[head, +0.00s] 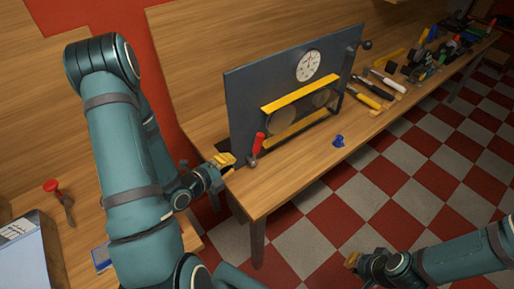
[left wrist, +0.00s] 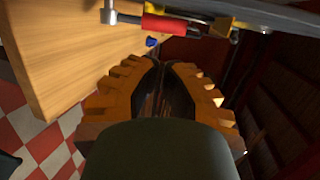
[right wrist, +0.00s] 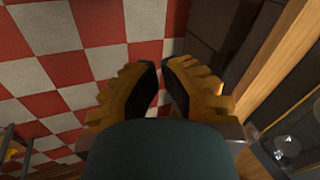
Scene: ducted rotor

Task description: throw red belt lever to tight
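The red-handled lever (head: 257,145) stands at the near left edge of the dark upright panel (head: 243,110) on the bench, its handle tilted slightly upright. It also shows across the top of the left wrist view (left wrist: 172,25). My left gripper (head: 228,160) is just left of the lever, by the bench end, apart from it. A yellow belt guard or frame (head: 300,95) sits on the panel, below a round white dial (head: 308,66). My right gripper (head: 351,260) is low over the floor, parted and empty.
A blue item (head: 338,141) lies on the bench (head: 285,185) in front of the panel. Several tools, including a yellow-handled one (head: 368,101), lie to the right. A red-topped item (head: 51,186) is on the left surface. Checkered floor lies open at right.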

